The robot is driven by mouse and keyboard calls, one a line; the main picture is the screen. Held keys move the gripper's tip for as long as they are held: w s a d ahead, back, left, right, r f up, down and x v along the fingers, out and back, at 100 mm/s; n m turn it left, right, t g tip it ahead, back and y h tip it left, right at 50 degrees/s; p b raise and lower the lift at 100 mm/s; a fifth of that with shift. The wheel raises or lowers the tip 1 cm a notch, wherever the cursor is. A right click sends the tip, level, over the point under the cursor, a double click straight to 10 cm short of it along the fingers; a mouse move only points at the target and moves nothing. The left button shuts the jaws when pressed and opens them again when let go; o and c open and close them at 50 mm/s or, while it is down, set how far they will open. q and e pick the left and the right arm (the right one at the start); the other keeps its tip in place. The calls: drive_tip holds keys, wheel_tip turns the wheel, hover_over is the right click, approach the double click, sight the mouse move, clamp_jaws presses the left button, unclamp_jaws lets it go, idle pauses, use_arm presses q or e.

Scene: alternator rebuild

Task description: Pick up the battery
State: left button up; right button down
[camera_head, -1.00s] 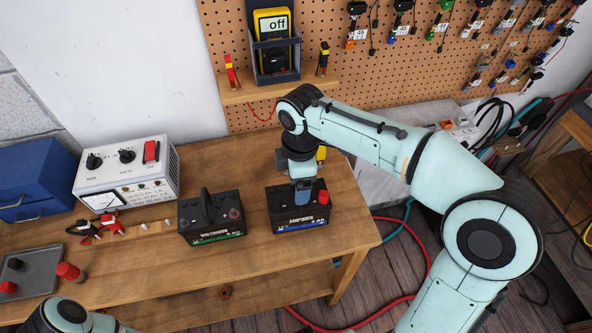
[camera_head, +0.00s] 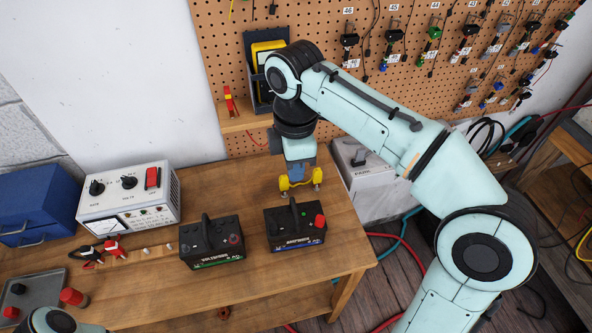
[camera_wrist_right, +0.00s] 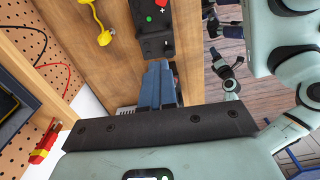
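Two black batteries stand upright on the wooden workbench. The left battery (camera_head: 212,243) has a green stripe and an upright handle. The right battery (camera_head: 294,229) has a blue stripe, a red terminal cap and an upright handle; its top shows in the right wrist view (camera_wrist_right: 152,32). My right gripper (camera_head: 298,176) hangs behind and above the right battery, apart from it. In the wrist view its blue fingers (camera_wrist_right: 159,86) sit close together with nothing visible between them. My left gripper is out of view; only part of that arm shows at bottom left.
A yellow piece (camera_head: 284,184) lies behind the right battery, partly hidden by my right gripper. A white power supply (camera_head: 130,199), clamps (camera_head: 113,248) and a grey tray (camera_head: 43,288) are on the left. A shelf (camera_head: 240,121) and pegboard (camera_head: 330,22) rise behind.

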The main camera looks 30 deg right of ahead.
drive_tip(key=c, duration=1.8)
unclamp_jaws()
drive_tip(key=o, duration=1.4)
drive_tip(key=shift+r, duration=0.1)
